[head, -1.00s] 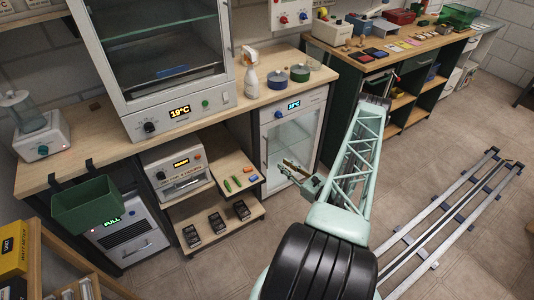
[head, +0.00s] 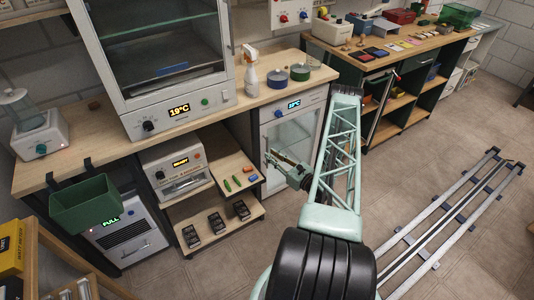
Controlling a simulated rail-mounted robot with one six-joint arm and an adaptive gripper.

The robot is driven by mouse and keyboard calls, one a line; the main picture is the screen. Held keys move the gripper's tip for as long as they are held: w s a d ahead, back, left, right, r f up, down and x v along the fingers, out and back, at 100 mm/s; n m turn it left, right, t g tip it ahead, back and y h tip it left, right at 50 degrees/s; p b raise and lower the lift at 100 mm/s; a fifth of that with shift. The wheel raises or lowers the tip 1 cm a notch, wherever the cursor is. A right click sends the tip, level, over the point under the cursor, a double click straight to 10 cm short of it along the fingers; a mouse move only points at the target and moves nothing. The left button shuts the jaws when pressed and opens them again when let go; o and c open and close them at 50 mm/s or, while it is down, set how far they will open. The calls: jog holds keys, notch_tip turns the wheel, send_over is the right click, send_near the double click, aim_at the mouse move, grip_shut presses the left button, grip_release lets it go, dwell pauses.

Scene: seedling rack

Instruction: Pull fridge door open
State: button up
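The fridge (head: 293,106) is a small white unit under the counter with a lit temperature display and a glass-fronted door (head: 298,130). The door looks shut. My gripper (head: 272,158) is in front of the lower left part of the door, pointing left, near the door's left edge. The gripper is small and dark here, and I cannot tell whether its fingers are open or shut, or whether they touch the door or a handle. My pale green lattice arm covers the right side of the fridge.
Left of the fridge, a wooden shelf unit (head: 258,217) juts out with small coloured items and black trays. The counter (head: 100,143) above holds a spray bottle (head: 251,75) and two round tins. Open floor (head: 425,125) lies to the right, with rails (head: 457,218) across it.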

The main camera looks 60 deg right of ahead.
jog(key=shift+x, duration=1.95)
grip_shut()
